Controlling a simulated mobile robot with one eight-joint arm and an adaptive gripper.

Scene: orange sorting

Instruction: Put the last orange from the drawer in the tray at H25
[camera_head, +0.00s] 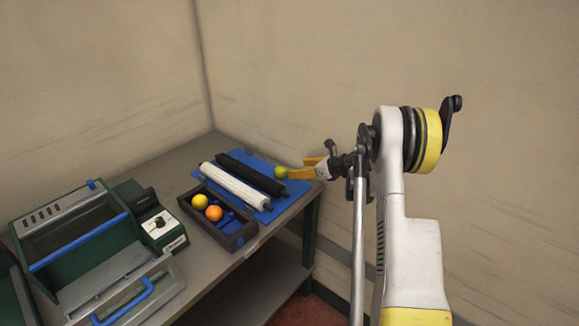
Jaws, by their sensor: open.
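A dark tray (243,234) with blue inside sits near the table's front edge. A yellow fruit (200,201) and an orange fruit (213,213) lie in its left part; its right part shows no fruit. A yellow-green round fruit (281,172) is at the right end of the blue mat. My gripper (297,168) is open, its yellow fingers pointing left, with the tips close beside this fruit. I cannot tell whether they touch it. An open grey drawer-like part with a blue handle (126,306) is at the lower left; its inside is only partly visible.
A white roller (235,186) and a black roller (252,173) lie on the blue mat (233,158) behind the tray. A green machine (165,228) with a dial and a green box with a blue bar (78,243) stand left. Walls close off the back and right.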

